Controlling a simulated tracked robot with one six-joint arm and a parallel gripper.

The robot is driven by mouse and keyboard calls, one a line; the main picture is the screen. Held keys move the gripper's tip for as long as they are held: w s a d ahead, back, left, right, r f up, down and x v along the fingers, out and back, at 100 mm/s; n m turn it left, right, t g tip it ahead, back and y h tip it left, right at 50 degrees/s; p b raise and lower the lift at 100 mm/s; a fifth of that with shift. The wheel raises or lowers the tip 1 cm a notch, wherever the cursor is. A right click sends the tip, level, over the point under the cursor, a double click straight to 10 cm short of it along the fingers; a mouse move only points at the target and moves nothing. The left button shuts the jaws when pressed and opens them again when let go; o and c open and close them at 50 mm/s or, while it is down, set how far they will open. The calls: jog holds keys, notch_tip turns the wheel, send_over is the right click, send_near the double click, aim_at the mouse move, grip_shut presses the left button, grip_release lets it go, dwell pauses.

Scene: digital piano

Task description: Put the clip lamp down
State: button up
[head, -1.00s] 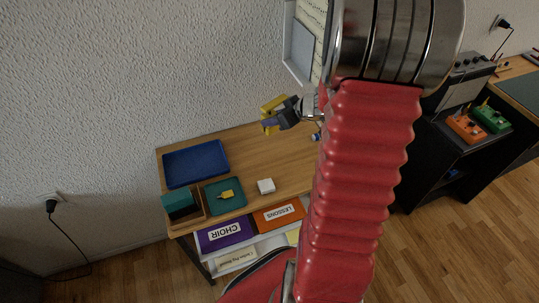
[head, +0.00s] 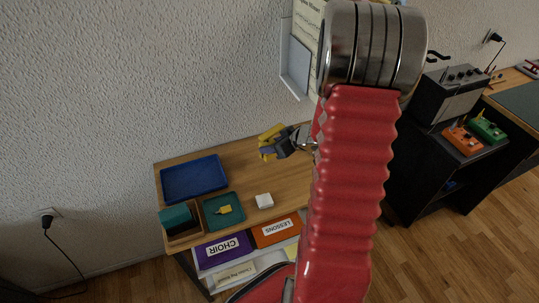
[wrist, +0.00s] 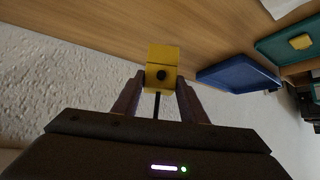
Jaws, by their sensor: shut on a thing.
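My gripper (head: 272,149) is shut on a yellow block-like thing, which I take to be the clip lamp (head: 269,132). In the wrist view the clip lamp (wrist: 162,68) shows as a yellow block with a dark round spot, between the two fingers of my gripper (wrist: 160,85). In the head view it appears over the back part of the wooden desk (head: 245,170), right of the blue tray. I cannot tell whether it touches the desk. My arm hides the desk's right part.
A blue tray (head: 194,180) lies at the desk's back left. Bare desk lies between the blue tray and my gripper.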

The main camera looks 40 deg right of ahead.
jog(key=shift+f, duration=2.05)
jog(key=shift+f, duration=0.1)
jog(key=o, duration=0.9)
jog(key=shift+o, duration=0.2)
jog(key=v, duration=1.2)
